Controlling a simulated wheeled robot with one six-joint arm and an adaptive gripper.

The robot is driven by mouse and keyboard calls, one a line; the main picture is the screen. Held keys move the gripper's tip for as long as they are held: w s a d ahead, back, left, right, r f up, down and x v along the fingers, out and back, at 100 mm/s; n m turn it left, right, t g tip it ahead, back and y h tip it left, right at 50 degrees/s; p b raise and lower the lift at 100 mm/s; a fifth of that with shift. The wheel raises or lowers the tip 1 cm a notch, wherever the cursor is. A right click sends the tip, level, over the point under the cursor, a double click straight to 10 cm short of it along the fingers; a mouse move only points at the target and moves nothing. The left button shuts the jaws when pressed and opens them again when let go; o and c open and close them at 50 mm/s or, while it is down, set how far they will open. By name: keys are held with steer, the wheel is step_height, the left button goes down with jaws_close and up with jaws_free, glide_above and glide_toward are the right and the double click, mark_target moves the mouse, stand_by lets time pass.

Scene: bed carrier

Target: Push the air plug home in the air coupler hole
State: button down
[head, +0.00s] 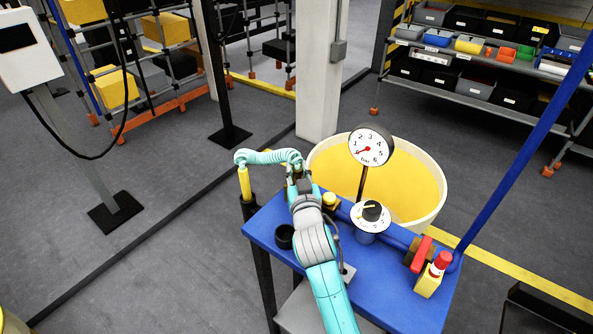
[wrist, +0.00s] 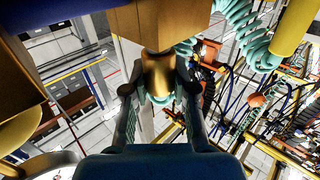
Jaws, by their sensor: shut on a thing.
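My gripper (head: 299,182) is over the far left part of the blue table, seen from behind along my arm. In the wrist view its two fingers (wrist: 159,92) are shut on the brass air plug (wrist: 158,70). A teal coiled hose (head: 268,157) runs from a yellow post to the gripper; its coils also show in the wrist view (wrist: 238,28). A brown block (wrist: 150,24) lies right beyond the plug, and the plug's far end meets it or is hidden by it. I cannot make out the coupler hole or how deep the plug sits.
The blue table (head: 397,296) carries a dial gauge (head: 370,147), a knob (head: 371,214), a red valve handle (head: 421,255), a red-topped yellow block (head: 433,276) and a black cup (head: 284,236). A yellow-filled tub (head: 436,216) stands behind. The yellow post (head: 244,184) is close on the left.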

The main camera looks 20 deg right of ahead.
steer(key=shift+f, duration=0.25)
stand_by(0.7)
steer(key=shift+r, duration=0.15)
steer(key=shift+r, duration=2.6)
